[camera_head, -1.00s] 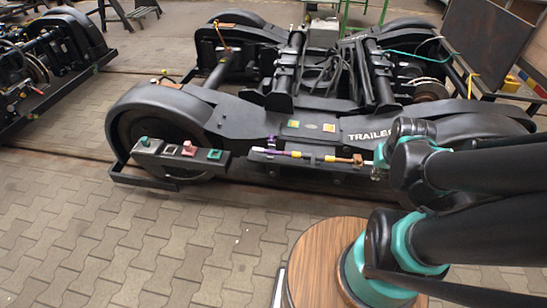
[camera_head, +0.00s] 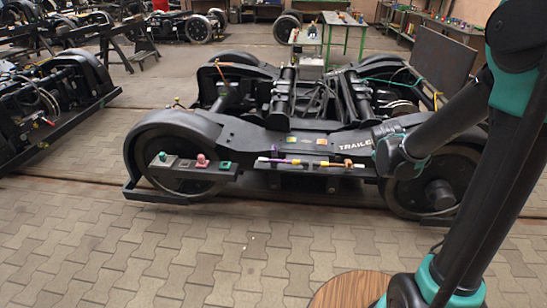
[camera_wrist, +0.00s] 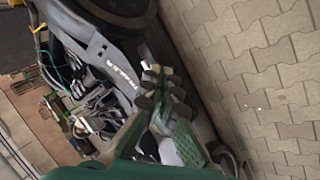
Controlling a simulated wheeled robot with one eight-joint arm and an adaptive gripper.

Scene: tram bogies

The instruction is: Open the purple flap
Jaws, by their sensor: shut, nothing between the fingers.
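A small purple piece (camera_head: 274,154), probably the purple flap, stands at the left part of a thin bar with purple, yellow and orange-brown sections (camera_head: 305,162). The bar runs along the near side of the black trailer bogie (camera_head: 245,140). My gripper (camera_wrist: 162,88) shows in the wrist view, its green and black fingers together and empty. The bogie's side with white lettering lies behind it there. In the head view my arm's end is in front of the bogie's right part, right of the bar; the fingertips are not clear. I cannot make out the purple piece in the wrist view.
A dark ledge with green and pink parts (camera_head: 201,163) sits left of the bar at the near wheel. A round wooden top (camera_head: 347,290) is in front at the bottom. The paved floor (camera_head: 190,250) before the bogie is clear. Another bogie (camera_head: 45,100) stands at left.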

